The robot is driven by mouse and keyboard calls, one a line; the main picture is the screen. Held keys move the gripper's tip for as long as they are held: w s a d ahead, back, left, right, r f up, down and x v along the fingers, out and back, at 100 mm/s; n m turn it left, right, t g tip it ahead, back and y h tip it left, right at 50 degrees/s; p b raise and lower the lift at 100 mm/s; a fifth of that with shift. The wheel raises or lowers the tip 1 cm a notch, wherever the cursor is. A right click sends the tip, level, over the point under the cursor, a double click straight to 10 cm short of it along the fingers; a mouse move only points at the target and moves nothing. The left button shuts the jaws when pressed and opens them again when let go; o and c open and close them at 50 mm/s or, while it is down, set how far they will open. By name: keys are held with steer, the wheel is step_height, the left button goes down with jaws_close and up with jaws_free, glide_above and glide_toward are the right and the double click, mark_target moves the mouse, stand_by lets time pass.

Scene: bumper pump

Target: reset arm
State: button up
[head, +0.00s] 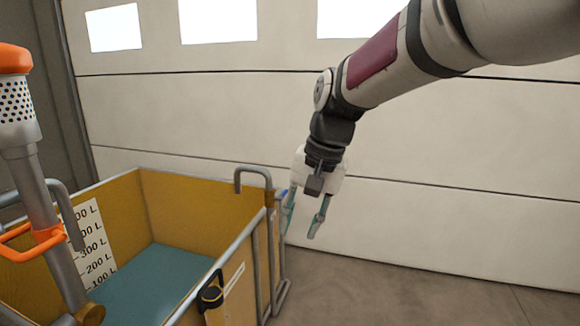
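My gripper (303,223) hangs at the end of my arm in the head view, pointing down. Its two teal and grey fingers are spread apart with nothing visible between them. I cannot tell whether the left finger touches the rail.
The open tank has teal liquid or floor (165,280) inside and a litre scale (92,245). A grey post with an orange top (14,58) stands at left. A panelled wall (440,140) is behind. Bare floor (400,297) lies at right.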

steer(key=s+d+r+n+h, duration=0.1)
steer(key=s+d, duration=0.5)
steer(key=s, duration=0.2)
steer(key=s+d+r, duration=0.2)
steer(key=s+d, duration=0.4)
steer(key=s, duration=0.3)
steer(key=s+d+f+n+h, duration=0.1)
steer(key=s+d+f, duration=0.2)
steer(key=s, duration=0.5)
steer(key=s+d+f+h, duration=0.1)
steer(key=s+d+f, duration=0.2)
steer(key=s, duration=0.5)
step_height(320, 180, up, 18)
steer(key=t+p, duration=0.3)
steer(key=p, duration=1.3)
steer(key=shift+w+a+r, duration=0.2)
steer(key=shift+w+a, duration=0.1)
steer(key=shift+w, duration=0.1)
